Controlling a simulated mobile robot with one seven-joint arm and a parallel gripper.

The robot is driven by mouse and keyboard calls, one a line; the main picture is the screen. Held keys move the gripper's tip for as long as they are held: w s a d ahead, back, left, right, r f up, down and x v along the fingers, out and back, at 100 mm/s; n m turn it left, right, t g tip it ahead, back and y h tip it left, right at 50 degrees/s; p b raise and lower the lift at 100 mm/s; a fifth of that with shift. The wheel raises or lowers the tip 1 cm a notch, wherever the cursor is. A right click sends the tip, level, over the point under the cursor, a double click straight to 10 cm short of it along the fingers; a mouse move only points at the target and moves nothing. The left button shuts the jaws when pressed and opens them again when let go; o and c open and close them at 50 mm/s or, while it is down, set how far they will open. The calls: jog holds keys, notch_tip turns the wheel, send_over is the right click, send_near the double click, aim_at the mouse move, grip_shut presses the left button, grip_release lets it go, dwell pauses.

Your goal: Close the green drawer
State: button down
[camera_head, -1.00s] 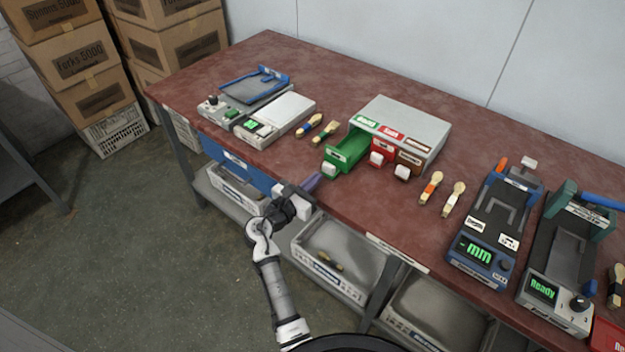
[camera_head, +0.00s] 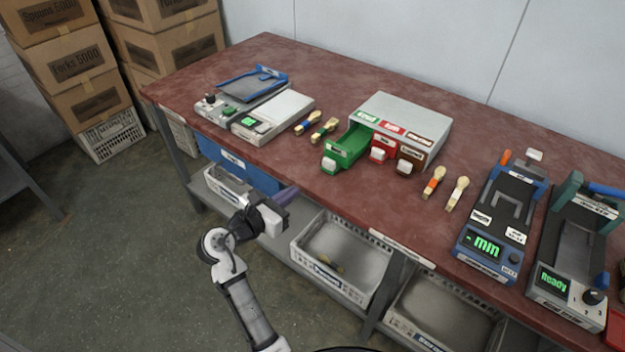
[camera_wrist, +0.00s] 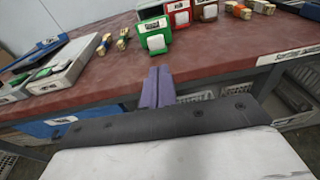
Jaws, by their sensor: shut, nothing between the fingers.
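The green drawer (camera_head: 345,150) sticks out from the front of the grey drawer box (camera_head: 405,112) on the red-brown table, with its inside showing from above. Its white handle is at its front. In the wrist view the front of the green drawer (camera_wrist: 154,34) is at the top, a little beyond the fingertips. My gripper (camera_head: 290,191) is shut and empty, in front of the table's front edge, to the left of and nearer than the drawer. Its purple fingers (camera_wrist: 158,74) are together in the wrist view, pointing at the table and apart from the drawer.
The red drawer (camera_head: 381,149) and the brown drawer (camera_head: 409,160) sit beside the green one. Devices stand at both table ends. Crates (camera_head: 340,262) sit on the shelf below.

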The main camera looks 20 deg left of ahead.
aim_at(327, 164)
jog(key=shift+n+g+y, duration=0.3)
jog(key=shift+g+y, duration=0.4)
jog(key=x, duration=0.4)
jog(key=r+p+x, duration=0.1)
jog(key=x, duration=0.3)
jog(key=r+x, duration=0.1)
jog(key=x, duration=0.3)
jog(key=shift+w+p, duration=0.3)
jog(key=shift+w, duration=0.4)
